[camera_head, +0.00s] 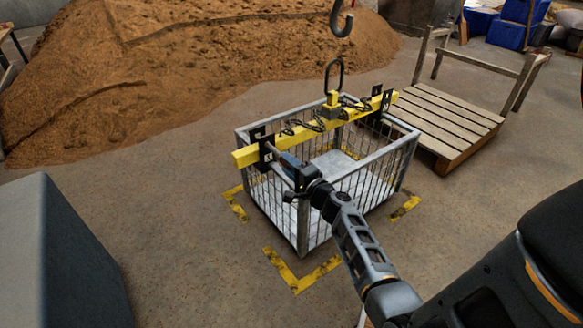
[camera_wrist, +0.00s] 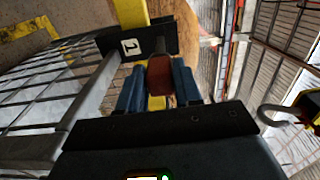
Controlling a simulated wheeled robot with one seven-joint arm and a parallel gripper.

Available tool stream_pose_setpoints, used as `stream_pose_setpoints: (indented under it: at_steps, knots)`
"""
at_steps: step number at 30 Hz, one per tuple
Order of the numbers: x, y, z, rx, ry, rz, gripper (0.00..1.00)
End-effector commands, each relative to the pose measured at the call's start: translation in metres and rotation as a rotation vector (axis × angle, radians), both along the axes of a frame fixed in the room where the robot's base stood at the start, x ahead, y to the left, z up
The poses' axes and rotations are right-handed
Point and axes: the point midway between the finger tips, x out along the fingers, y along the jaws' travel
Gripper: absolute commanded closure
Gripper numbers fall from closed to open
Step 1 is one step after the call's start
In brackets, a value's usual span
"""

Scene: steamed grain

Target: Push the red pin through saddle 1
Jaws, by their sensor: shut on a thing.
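A black plate marked 1, saddle 1 (camera_wrist: 131,46), sits at the near left end of the yellow beam (camera_head: 246,156); in the head view saddle 1 (camera_head: 265,148) shows as a dark bracket. My gripper (camera_wrist: 158,84) has blue fingers shut on the dull red head of the red pin (camera_wrist: 160,72), directly in front of the saddle. In the head view my gripper (camera_head: 289,162) is low beside the bracket. The pin's far end is hidden behind its head and the plate, so I cannot tell how deep it sits.
The beam lies across a grey wire cage (camera_head: 301,230), with a second black saddle (camera_head: 382,104) at its far end. A hook (camera_head: 342,20) hangs above the beam's ring (camera_head: 334,75). A wooden pallet cart (camera_head: 450,120) stands right, a grain heap (camera_head: 150,60) behind.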

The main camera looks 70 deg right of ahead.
Motion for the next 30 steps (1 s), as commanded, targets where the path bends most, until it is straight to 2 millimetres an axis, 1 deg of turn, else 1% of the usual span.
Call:
stream_pose_setpoints:
  at_steps: [30]
  knots:
    - [0.028,-0.017,0.000,-0.001,-0.001,0.001,1.00]
